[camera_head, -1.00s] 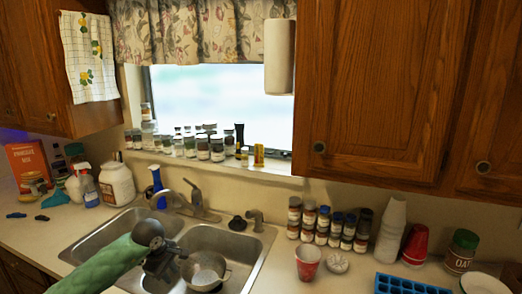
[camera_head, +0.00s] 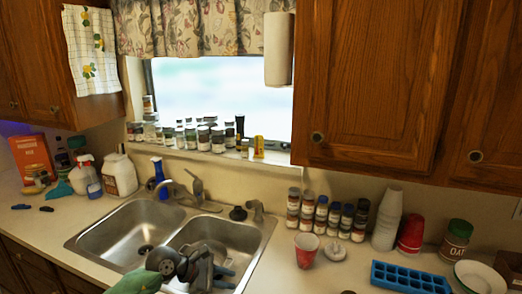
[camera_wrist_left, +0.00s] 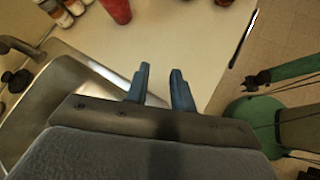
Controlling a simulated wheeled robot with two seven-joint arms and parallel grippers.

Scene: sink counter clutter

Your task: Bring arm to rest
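My left gripper (camera_head: 222,272) is low in the head view, over the front of the right sink basin. In the left wrist view its two blue fingers (camera_wrist_left: 160,82) stand apart with nothing between them, so it is open and empty. The forearm is mostly cut off by the bottom edge. In the left wrist view a green arm part with a small dark end (camera_wrist_left: 258,80) shows at the right, beyond the counter. It may be my right gripper, but it is too small to read.
The double sink (camera_head: 128,232) lies under the faucet (camera_head: 196,190). Right of it stand a red cup (camera_head: 306,250), several spice jars (camera_head: 334,218), stacked white cups (camera_head: 387,220) and a blue ice tray (camera_head: 408,278). Bottles (camera_head: 118,172) crowd the left counter. The counter front right of the sink is clear.

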